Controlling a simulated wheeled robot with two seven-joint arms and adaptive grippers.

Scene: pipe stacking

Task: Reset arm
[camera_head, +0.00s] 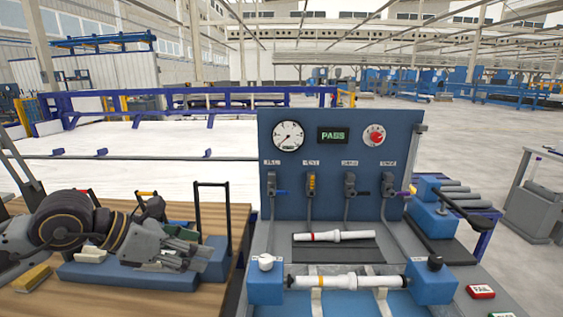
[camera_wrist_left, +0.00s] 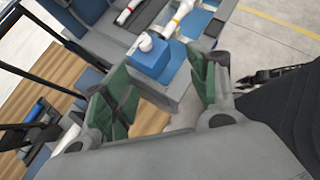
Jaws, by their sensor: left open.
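My left gripper (camera_head: 183,247) is open and empty. A white pipe with a yellow band (camera_head: 345,282) lies across the blue clamp blocks of the test bench. A second white pipe with a red band (camera_head: 338,236) lies on the dark pad behind it. Both pipes show partly at the top of the left wrist view. My right gripper is not in view.
The blue test panel (camera_head: 339,135) has a gauge, a PASS display and a row of valves. Grey pipes (camera_head: 462,194) lie at the right. Black upright handles (camera_head: 212,205) rise near my left gripper. A red button (camera_head: 481,291) is at the lower right.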

